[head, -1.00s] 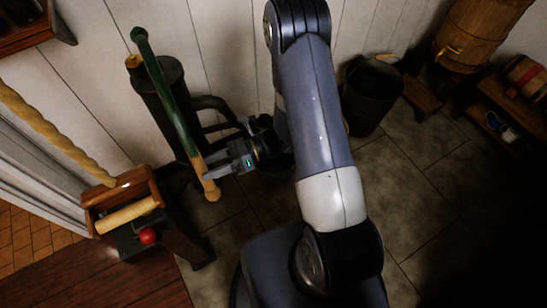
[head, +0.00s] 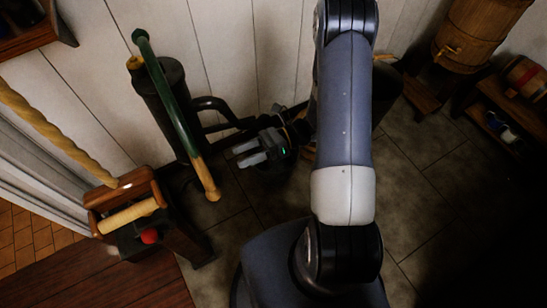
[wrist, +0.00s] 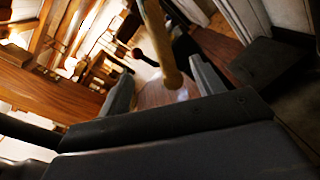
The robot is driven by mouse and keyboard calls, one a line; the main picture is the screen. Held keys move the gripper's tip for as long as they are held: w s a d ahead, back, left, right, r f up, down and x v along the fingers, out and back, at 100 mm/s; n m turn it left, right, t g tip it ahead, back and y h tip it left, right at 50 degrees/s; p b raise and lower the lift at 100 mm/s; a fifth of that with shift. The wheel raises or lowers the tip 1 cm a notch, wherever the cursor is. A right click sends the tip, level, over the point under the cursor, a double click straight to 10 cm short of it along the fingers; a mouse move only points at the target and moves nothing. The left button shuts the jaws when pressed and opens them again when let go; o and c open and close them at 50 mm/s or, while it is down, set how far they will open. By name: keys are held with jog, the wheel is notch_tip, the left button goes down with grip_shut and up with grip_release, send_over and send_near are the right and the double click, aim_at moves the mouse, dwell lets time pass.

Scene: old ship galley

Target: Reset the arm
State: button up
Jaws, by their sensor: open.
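My gripper (head: 237,155) is open and empty in the head view, its two fingers pointing left. It is to the right of the lower end of a long green handle with a tan wooden grip (head: 205,178), with a gap between them. The handle slants across a dark pump cylinder (head: 166,100). In the wrist view my fingers (wrist: 162,78) stand apart. A rounded wooden shaft end (wrist: 172,75) shows between them in the picture, beyond the tips.
A dark pipe (head: 210,104) runs behind my gripper along the wall. A barrel (head: 475,38) and a shelf are at upper right. Bare floor tiles (head: 430,150) lie right of my arm.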

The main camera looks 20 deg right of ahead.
aim_at(207, 169)
jog(key=a, duration=0.7)
jog(key=s+a+f+b, duration=0.1)
jog(key=a, duration=0.3)
jog(key=shift+s, duration=0.1)
jog(key=shift+r, duration=0.2)
